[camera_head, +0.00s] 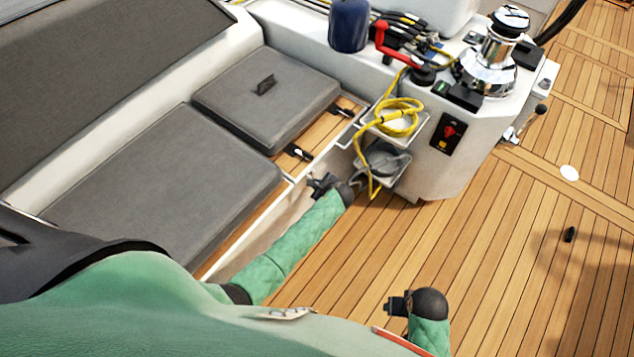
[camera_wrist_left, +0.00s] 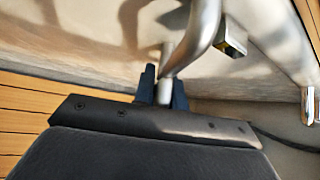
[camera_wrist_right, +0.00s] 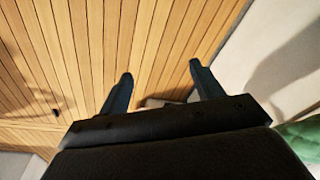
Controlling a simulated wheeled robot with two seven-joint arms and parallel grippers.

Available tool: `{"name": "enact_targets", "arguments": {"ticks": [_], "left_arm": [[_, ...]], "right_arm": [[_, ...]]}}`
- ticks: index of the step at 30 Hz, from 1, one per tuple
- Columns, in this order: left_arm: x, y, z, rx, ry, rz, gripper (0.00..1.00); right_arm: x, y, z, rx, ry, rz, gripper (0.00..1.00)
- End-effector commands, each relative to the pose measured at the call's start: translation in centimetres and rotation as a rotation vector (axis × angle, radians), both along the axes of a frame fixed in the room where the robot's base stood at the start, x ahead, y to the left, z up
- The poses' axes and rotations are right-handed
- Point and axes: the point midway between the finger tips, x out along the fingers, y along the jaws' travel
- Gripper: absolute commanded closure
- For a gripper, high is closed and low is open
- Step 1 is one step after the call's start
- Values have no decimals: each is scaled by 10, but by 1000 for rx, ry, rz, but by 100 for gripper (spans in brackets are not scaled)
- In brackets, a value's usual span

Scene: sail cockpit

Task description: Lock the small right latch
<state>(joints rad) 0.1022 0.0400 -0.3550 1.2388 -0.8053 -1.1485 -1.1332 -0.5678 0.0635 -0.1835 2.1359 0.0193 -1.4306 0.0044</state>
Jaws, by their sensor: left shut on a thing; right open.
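Two small black-and-silver latches sit along the wooden strip at the front of the small grey locker seat (camera_head: 239,97): one nearer (camera_head: 297,152) and the right one (camera_head: 347,112) farther along. My left gripper (camera_head: 322,183) is low against the locker front, just below the nearer latch. In the left wrist view, my left gripper (camera_wrist_left: 164,88) is shut on a curved silver metal bar (camera_wrist_left: 203,35); which latch it belongs to is unclear. My right gripper (camera_head: 398,305) is open and empty above the deck; it also shows in the right wrist view (camera_wrist_right: 160,88).
A white console with pockets (camera_head: 392,130) stands just right of the latches, a coiled yellow rope (camera_head: 398,115) hanging from it. A winch (camera_head: 490,62) and red handle (camera_head: 393,45) are on top. Another silver fitting (camera_wrist_left: 310,105) shows in the left wrist view. The teak deck (camera_head: 500,260) is mostly clear.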

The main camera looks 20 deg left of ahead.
Motion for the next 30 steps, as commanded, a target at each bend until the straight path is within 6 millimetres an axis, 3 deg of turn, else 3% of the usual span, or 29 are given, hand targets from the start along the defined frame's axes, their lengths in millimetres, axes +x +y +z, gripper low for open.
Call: {"name": "enact_targets", "arguments": {"ticks": [6,15,21,30], "left_arm": [[-2,-1,2,27,83,-1,100],[-3,-1,1,68,197,0,100],[-4,0,0,93,264,-1,100],[-5,0,-1,117,328,0,100]], "right_arm": [[-5,-4,-63,-11,9,-1,35],[-24,-15,-140,-25,14,-2,35],[-30,-22,-172,-31,4,-1,35],[-34,-27,-196,-38,-9,2,35]]}}
